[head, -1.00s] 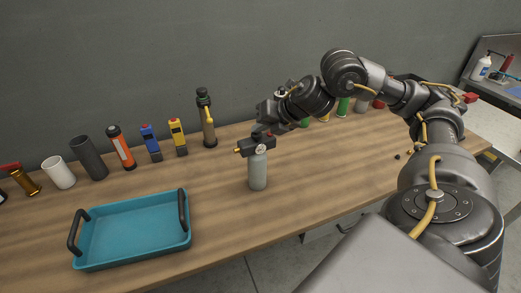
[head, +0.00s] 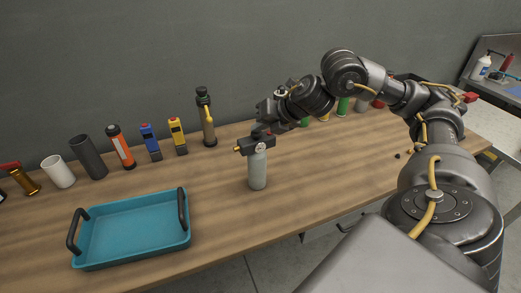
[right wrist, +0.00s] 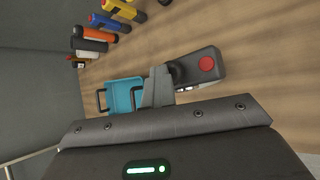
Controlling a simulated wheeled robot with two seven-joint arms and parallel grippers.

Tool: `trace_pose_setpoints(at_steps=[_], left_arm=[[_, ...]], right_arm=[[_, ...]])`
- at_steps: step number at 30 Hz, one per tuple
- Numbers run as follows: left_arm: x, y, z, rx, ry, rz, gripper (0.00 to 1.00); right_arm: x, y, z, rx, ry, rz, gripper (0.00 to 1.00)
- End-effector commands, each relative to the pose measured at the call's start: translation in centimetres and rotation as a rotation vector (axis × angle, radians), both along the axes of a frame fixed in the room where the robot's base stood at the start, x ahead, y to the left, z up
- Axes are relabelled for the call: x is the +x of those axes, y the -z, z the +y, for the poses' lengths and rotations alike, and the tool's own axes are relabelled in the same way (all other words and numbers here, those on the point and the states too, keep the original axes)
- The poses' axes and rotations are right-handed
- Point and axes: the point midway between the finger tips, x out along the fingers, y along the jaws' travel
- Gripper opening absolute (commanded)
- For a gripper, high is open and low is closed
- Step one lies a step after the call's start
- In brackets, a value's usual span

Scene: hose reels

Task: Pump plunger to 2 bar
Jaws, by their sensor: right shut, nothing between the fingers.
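A grey bottle (head: 257,170) stands upright on the workbench, with a dark pump head (head: 257,143), a brass nozzle pointing left and a small round gauge (head: 261,147) on it. The gauge is too small to read. My right gripper (head: 263,130) is shut and empty, right over the pump head; I cannot tell whether it touches. The plunger is mostly hidden by the gripper in the head view. In the right wrist view the shut fingers (right wrist: 158,88) are beside a dark grey part with a red round button (right wrist: 206,63). My left gripper is not in view.
A teal tray (head: 186,240) with dark handles lies at the front left. Along the wall stand a dark bottle (head: 207,120), yellow and blue tools, an orange flashlight (head: 121,147) and cups. The bench is clear around the grey bottle.

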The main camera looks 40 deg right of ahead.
Motion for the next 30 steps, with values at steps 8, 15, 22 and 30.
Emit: trace_pose_setpoints(at_steps=[8,15,22,30], left_arm=[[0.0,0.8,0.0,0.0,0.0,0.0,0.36],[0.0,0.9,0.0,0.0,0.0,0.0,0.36],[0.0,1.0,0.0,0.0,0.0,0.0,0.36],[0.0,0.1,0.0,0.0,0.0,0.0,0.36]], right_arm=[[-0.4,2.0,0.0,-0.007,-0.008,0.033,0.0],[-0.4,2.1,0.0,-0.007,-0.008,0.033,0.0],[-0.3,2.1,-0.2,-0.007,-0.008,0.031,0.0],[-0.3,1.1,-0.3,-0.007,-0.007,0.031,0.0]])
